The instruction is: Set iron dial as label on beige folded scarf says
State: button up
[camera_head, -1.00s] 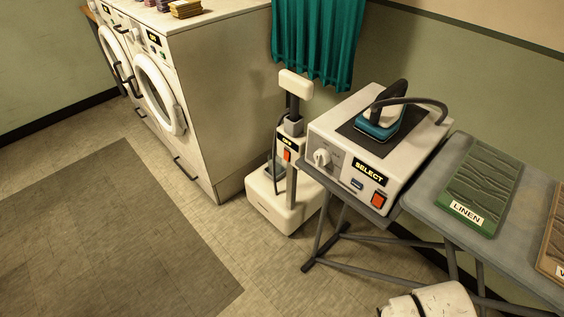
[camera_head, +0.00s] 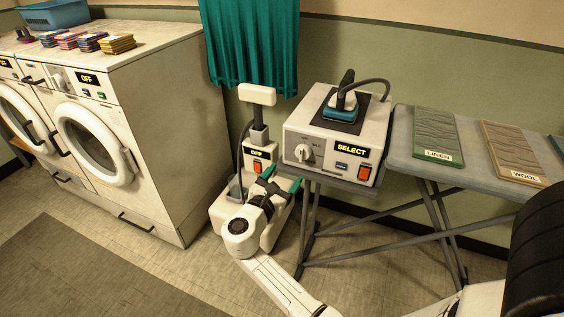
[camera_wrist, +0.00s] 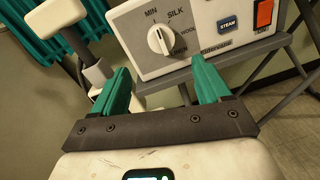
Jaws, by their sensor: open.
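The iron's white station shows a dial (camera_head: 304,152) on its front left and a lit SELECT display (camera_head: 351,149). The blue and black iron (camera_head: 342,106) stands on top. In the wrist view the dial (camera_wrist: 160,40) has MIN, SILK and WOOL marks around it; its ridge seems to point up near MIN. A tan or beige folded scarf (camera_head: 513,146) on the ironing board carries a label reading WOOL. My gripper (camera_head: 282,180) is open and empty, in front of and below the dial. In the wrist view its green fingers (camera_wrist: 163,78) stand apart with the dial beyond them.
A green folded scarf (camera_head: 436,132) labelled LINEN lies on the board (camera_head: 401,140). A white upright machine (camera_head: 258,96) stands close left of the station. A red switch (camera_head: 364,173) and blue STEAM button (camera_wrist: 227,24) sit right of the dial. Washers (camera_head: 95,140) stand left.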

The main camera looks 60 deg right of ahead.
aim_at(300, 157)
jog(key=d, duration=1)
jog(key=shift+s, duration=0.1)
jog(key=c, duration=1)
jog(key=shift+b, duration=0.3)
jog(key=shift+c, duration=0.2)
